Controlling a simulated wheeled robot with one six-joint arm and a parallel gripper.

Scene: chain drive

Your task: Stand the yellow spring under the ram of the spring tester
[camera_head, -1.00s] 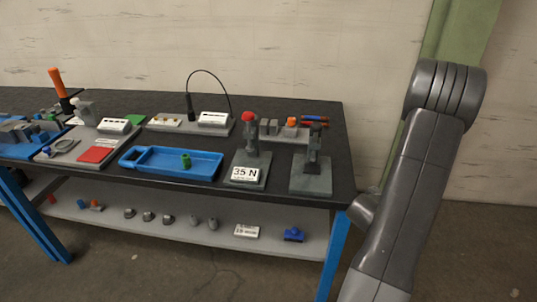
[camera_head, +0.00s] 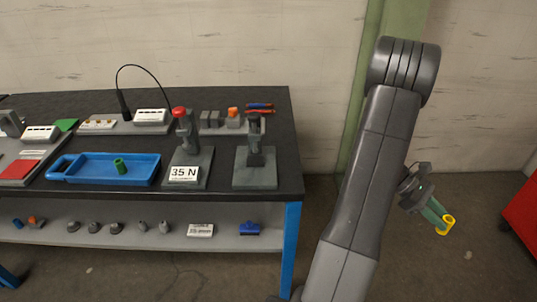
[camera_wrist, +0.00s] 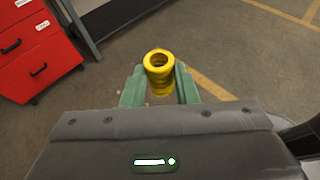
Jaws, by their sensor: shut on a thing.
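The yellow spring (camera_wrist: 159,62) is a short thick coil, held between the green fingers of my gripper (camera_wrist: 158,84) in the wrist view. In the head view my gripper (camera_head: 434,210) hangs out over the floor, right of the bench, with the yellow spring (camera_head: 446,226) at its tips. Two upright devices stand at the bench's right end: one with a red knob (camera_head: 180,112) and a "35 N" sign (camera_head: 184,174), and a dark press-like one (camera_head: 255,145) on a grey base. I cannot tell for certain which is the spring tester.
The dark bench top (camera_head: 220,98) ends left of my arm. A red drawer cabinet (camera_wrist: 35,50) stands on the floor. The floor between bench and cabinet is open.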

